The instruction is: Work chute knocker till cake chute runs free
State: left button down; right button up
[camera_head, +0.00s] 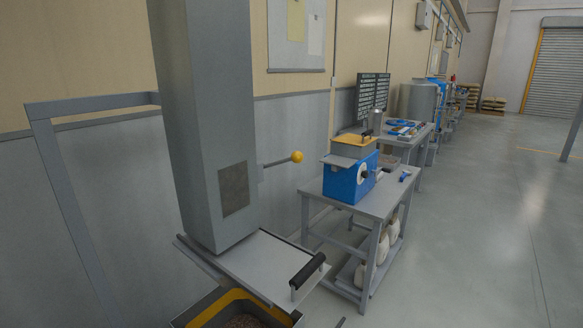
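The chute (208,110) is a tall grey square column, upright at the left of centre in the head view. A dark brownish window (234,189) is set low in its front face; I cannot tell whether material moves behind it. The knocker (296,158) is a short rod with a yellow ball, sticking out from the chute's right side. Below the chute is a flat grey slide plate (265,262) with a black handle (308,270). Under it, a yellow-rimmed bin (228,304) holds brown material. Neither gripper is in view.
A grey metal table (375,200) to the right carries a blue machine (350,178), with white jugs (383,247) on its lower shelf. A grey frame (72,190) stands at the left by the wall. The floor (480,230) at the right is open.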

aim_at(297, 157)
jog(key=i+l+u, duration=0.85)
jog(key=l+u, duration=0.2)
